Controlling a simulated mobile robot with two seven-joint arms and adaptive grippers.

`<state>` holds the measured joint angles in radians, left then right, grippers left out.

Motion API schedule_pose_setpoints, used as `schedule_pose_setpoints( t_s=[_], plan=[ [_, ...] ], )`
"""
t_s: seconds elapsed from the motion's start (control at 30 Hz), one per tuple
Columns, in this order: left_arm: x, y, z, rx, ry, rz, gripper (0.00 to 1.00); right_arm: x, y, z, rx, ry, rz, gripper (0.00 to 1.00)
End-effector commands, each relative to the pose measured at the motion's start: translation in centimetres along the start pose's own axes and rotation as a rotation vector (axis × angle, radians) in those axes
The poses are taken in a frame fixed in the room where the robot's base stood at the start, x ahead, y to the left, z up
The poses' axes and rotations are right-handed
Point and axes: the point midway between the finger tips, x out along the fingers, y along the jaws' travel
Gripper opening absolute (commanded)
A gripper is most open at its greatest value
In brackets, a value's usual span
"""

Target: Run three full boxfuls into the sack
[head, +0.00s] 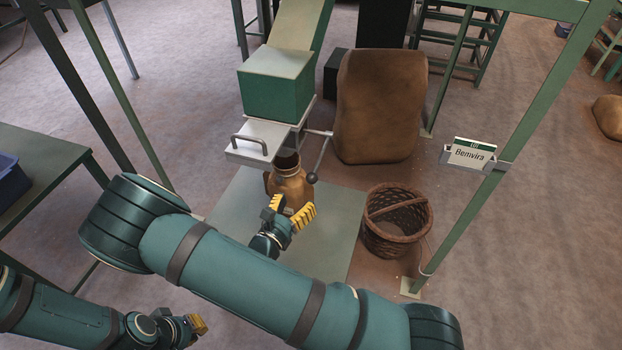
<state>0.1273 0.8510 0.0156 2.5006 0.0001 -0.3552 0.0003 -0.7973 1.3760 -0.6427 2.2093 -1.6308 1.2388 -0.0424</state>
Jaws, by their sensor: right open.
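A green box (272,92) with a pale top sits at the foot of a sloping chute (298,25). Below it, a pale slide plate (258,153) with a grey bar handle (250,141) sticks out toward me. A lever with a dark ball knob (312,177) hangs at its right. A small brown sack (291,188) with an open mouth stands beneath on a grey-green plate (335,215). My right gripper (290,212), yellow-tipped, is open and empty just in front of the sack, hiding its lower part. My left gripper (196,325) is low at left; its opening is unclear.
A big full brown sack (380,105) stands behind, right of the chute. A wicker basket (397,222) is on the floor at right. A green post (480,205) carries a "Bemvira" card (470,152). A green table (45,165) with a blue bin (8,178) is at left.

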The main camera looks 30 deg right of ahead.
Motion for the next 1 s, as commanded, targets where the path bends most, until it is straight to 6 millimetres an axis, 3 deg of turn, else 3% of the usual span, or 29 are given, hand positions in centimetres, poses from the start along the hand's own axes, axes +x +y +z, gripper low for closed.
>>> schedule_pose_setpoints(
  t_s=[0.2,0.4,0.6,0.93,1.0],
  plan=[
    [0.8,-0.3,-0.1,0.001,0.004,0.000,0.00,4.4,-0.1,-0.1,0.003,0.001,-0.004,0.65],
    [1.3,-0.5,-0.2,0.001,0.007,0.000,0.00,7.5,0.0,-0.1,0.004,0.001,-0.003,0.65],
    [1.4,-0.5,-0.2,0.001,0.008,0.000,0.00,9.0,0.0,0.0,0.004,0.001,-0.002,0.65],
    [1.4,-0.5,-0.2,0.001,0.009,0.000,0.00,9.3,0.0,0.0,0.004,0.001,-0.001,0.67],
    [1.4,-0.5,-0.2,0.001,0.008,0.000,0.00,9.3,0.0,0.0,0.004,0.001,-0.001,0.42]
  ],
)
